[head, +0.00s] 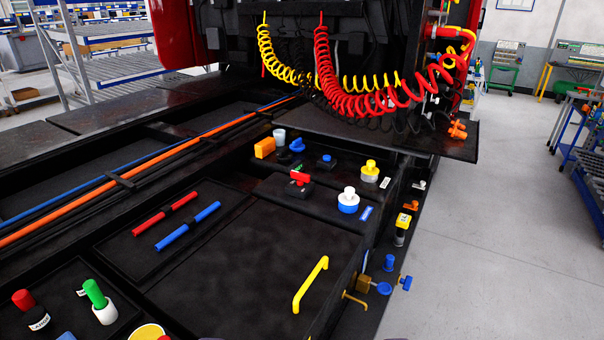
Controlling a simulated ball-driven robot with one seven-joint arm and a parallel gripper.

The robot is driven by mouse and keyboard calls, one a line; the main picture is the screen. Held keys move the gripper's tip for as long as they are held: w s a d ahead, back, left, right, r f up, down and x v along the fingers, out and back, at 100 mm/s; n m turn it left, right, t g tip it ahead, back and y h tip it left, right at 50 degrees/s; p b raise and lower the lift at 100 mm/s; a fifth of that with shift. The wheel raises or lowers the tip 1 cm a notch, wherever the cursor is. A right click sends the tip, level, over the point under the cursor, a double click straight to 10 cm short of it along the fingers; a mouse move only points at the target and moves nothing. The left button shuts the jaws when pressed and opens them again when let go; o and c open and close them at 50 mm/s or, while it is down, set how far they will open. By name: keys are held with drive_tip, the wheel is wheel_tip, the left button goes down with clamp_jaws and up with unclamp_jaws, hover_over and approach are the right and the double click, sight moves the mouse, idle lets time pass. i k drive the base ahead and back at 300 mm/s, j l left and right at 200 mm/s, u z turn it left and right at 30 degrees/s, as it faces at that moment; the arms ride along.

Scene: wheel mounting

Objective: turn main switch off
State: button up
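A red lever switch on a black base (300,178) sits on the black panel near the centre of the head view. It looks like the main switch, though no readable label confirms this. Nothing touches the switch. My gripper is not clearly seen in this view, so I cannot tell its place relative to the switch.
A white-and-blue knob (348,200), a yellow knob (370,171) and a blue knob (326,161) stand close around the switch. Coiled yellow and red hoses (345,85) hang behind. A yellow handle (310,285) rises from the front panel. Open floor lies right.

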sight(301, 177)
drive_tip(key=i+l, duration=0.15)
drive_tip(key=l, duration=0.2)
drive_tip(key=i+l+u, duration=0.1)
drive_tip(key=l, duration=0.25)
drive_tip(key=i+l, duration=0.25)
drive_tip(key=l, duration=0.15)
drive_tip(key=i+l+u, duration=0.1)
drive_tip(key=l, duration=0.25)
drive_tip(key=i+l, duration=0.2)
drive_tip(key=l, duration=0.2)
drive_tip(key=i+l+u, duration=0.1)
drive_tip(key=l, duration=0.25)
drive_tip(key=i+l+u, duration=0.15)
drive_tip(key=i+l, duration=0.35)
drive_tip(key=i+l+u, duration=0.15)
drive_tip(key=i+l, duration=0.3)
drive_tip(key=l, duration=0.15)
drive_tip(key=i+u, duration=0.15)
drive_tip(key=i, duration=0.8)
